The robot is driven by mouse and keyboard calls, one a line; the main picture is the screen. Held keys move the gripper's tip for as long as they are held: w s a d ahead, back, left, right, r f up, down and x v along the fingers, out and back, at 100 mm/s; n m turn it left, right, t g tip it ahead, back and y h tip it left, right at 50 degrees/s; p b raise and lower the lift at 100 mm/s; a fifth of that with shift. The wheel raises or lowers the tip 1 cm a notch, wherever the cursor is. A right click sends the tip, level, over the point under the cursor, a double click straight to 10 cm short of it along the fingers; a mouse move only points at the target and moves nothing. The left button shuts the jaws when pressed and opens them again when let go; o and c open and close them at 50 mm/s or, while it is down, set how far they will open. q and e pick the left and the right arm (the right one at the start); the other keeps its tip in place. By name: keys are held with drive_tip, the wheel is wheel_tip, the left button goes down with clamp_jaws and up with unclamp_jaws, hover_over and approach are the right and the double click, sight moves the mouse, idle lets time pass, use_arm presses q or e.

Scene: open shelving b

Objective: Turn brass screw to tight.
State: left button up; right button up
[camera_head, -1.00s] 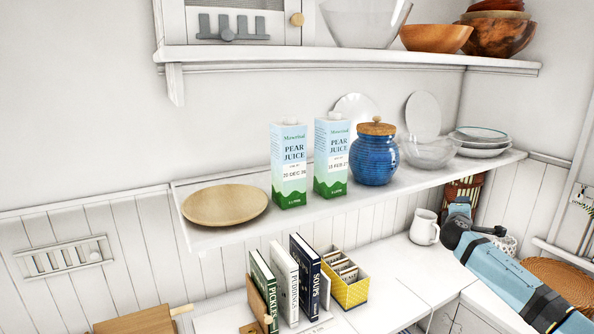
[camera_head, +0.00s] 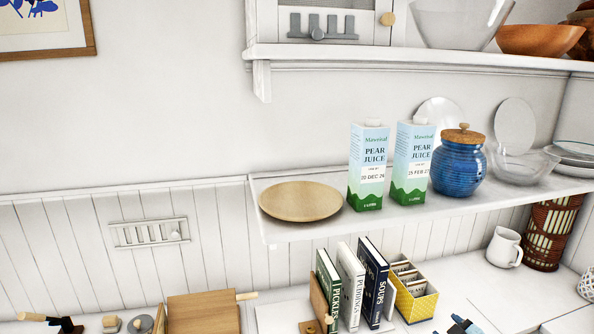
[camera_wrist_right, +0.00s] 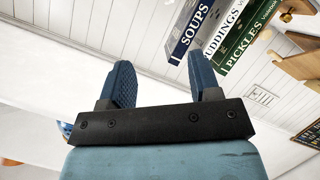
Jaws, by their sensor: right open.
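A small brass-coloured knob (camera_head: 329,319) sits low on the wooden bookend (camera_head: 318,300), left of the books; I cannot tell surely whether it is the brass screw. In the right wrist view a brass-coloured knob (camera_wrist_right: 286,17) shows by the wooden end beside the books, at the upper right. My right gripper (camera_wrist_right: 160,66) is open and empty, its two blue fingers apart, with the books beyond it. In the head view only a blue and dark part of my right arm (camera_head: 464,326) shows at the bottom edge. My left gripper is in neither view.
Three books (camera_head: 352,284) and a yellow card box (camera_head: 413,292) stand on the counter. The shelf above holds a wooden plate (camera_head: 300,201), two juice cartons (camera_head: 368,168) and a blue jar (camera_head: 459,169). Wall hook rails (camera_head: 150,232) and a cutting board (camera_head: 204,313) are at the left.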

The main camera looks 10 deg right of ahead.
drive_tip(key=s+a+f+m+g+y, duration=0.1)
drive_tip(key=s+a+f, duration=0.45)
drive_tip(key=a, duration=0.25)
drive_tip(key=s+a+f+g+y, duration=0.1)
drive_tip(key=s+a+f, duration=0.3)
drive_tip(key=s+a, duration=0.25)
drive_tip(key=s+a+f+m+g+y, duration=0.1)
drive_tip(key=s+a+m+y, duration=0.1)
drive_tip(key=s+a, duration=1.2)
drive_tip(key=shift+a+f+m, duration=0.4)
drive_tip(key=shift+a, duration=0.5)
